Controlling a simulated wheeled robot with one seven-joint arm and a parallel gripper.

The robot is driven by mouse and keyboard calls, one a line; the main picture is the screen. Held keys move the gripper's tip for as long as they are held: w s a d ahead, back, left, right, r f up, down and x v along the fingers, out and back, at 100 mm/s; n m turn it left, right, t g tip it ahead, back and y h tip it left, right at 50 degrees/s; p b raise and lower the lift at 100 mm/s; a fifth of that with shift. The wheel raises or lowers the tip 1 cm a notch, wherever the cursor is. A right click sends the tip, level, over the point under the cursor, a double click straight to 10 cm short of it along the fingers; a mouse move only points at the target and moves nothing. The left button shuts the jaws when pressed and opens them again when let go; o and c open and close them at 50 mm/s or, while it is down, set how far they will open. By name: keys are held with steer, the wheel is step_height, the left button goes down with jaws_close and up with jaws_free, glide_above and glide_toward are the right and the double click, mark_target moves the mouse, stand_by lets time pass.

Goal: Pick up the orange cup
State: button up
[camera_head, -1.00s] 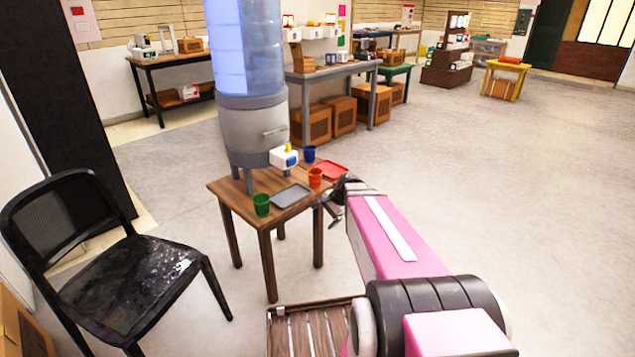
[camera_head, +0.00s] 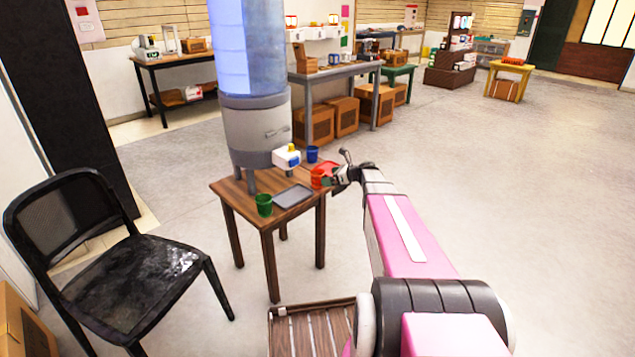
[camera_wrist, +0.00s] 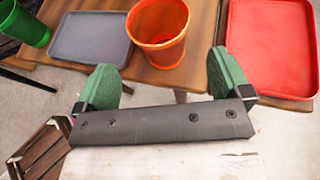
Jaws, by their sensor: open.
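The orange cup (camera_head: 317,178) stands upright on the small wooden table (camera_head: 228,188), near its right edge. In the wrist view the orange cup (camera_wrist: 158,30) is just beyond the fingertips, its open top facing the camera. My gripper (camera_head: 338,178) is at the table's right side, close to the cup. In the wrist view my gripper (camera_wrist: 160,78) shows two green fingers spread apart with nothing between them. The cup lies ahead of the gap, apart from the fingers as far as I can tell.
A grey tray (camera_wrist: 90,37) and green cup (camera_head: 264,205) are left of the orange cup; a red tray (camera_wrist: 270,50) is right. A blue cup (camera_head: 312,154) and a large water dispenser (camera_head: 255,130) stand behind. A black chair (camera_head: 130,280) is at left. Floor right is clear.

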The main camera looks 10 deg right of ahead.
mark_target(317, 179)
steer(key=shift+x, duration=0.9)
steer(key=shift+r+x, duration=0.2)
steer(key=shift+x, duration=1.1)
steer(key=shift+r+x, duration=0.2)
steer(key=shift+x, duration=1.1)
steer(key=shift+w+a, duration=0.1)
steer(key=shift+w, duration=0.05)
steer(key=c, duration=1)
